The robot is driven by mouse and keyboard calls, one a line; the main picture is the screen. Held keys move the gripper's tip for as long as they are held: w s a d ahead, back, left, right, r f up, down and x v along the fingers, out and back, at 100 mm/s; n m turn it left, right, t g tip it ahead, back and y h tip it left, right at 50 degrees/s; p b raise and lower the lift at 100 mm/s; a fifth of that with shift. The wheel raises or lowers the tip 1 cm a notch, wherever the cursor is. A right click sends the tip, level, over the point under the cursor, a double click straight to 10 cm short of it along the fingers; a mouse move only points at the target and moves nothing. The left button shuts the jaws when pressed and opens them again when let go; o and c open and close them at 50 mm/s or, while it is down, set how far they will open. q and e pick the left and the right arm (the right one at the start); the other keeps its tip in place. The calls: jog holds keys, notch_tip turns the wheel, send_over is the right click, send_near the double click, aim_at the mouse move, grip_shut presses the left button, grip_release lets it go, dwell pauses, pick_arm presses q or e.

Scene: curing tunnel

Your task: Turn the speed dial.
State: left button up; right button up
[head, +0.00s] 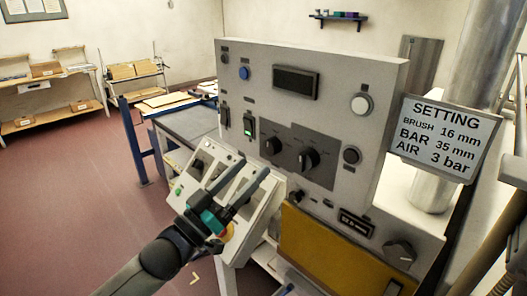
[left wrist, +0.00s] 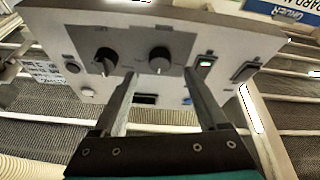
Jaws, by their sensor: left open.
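Two black dials sit side by side on a dark plate on the grey control panel (head: 290,102): a left dial (head: 271,146) and a right dial (head: 308,160). A third black dial (head: 400,253) is at the lower right. I cannot read which is the speed dial. My left gripper (head: 254,168) is open and empty in front of the panel, below and left of the paired dials. In the left wrist view the panel appears inverted; the paired dials (left wrist: 105,60) (left wrist: 159,60) lie beyond the open fingers (left wrist: 160,85), apart from them. My right gripper is not seen.
A sloped small console (head: 190,165) stands left of the panel, close to my left gripper. A lit green switch (head: 248,124) is left of the dials. A yellow panel (head: 335,255) lies below. A setting sign (head: 444,137) hangs at the right. The floor at left is clear.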

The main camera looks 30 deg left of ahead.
aim_at(268, 151)
pick_arm(q)
jog(key=shift+p+x, duration=0.5)
jog(key=shift+x, duration=2.15)
grip_shut()
